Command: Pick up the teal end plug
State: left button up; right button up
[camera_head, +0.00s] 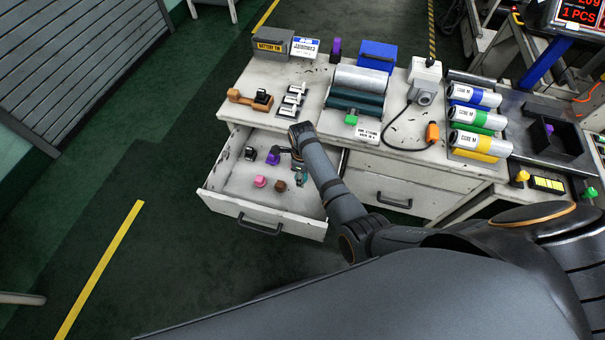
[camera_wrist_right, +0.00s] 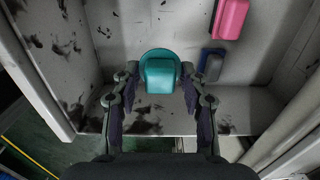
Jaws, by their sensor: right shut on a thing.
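The teal end plug (camera_wrist_right: 160,70) shows in the right wrist view between the two fingers of my right gripper (camera_wrist_right: 160,84), which is shut on it. The plug has a round flange and a squarer block facing the camera. In the head view a bit of teal (camera_head: 301,177) shows beside my right gripper (camera_head: 297,168), inside the open drawer (camera_head: 236,191); my arm partly covers this spot. My left gripper is not in either view.
A pink plug (camera_head: 260,182), a brown plug (camera_head: 280,186) and a purple piece (camera_head: 272,157) lie in the drawer. The drawer walls are close around my right gripper. Above it, the bench top holds a roller device (camera_head: 358,88) and several labelled cores (camera_head: 475,118).

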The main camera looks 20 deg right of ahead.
pick_arm(q)
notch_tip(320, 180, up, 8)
jog(key=p, duration=0.5)
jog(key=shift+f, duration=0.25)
pick_arm(e)
notch_tip(320, 180, up, 7)
jog(key=shift+f, duration=0.15)
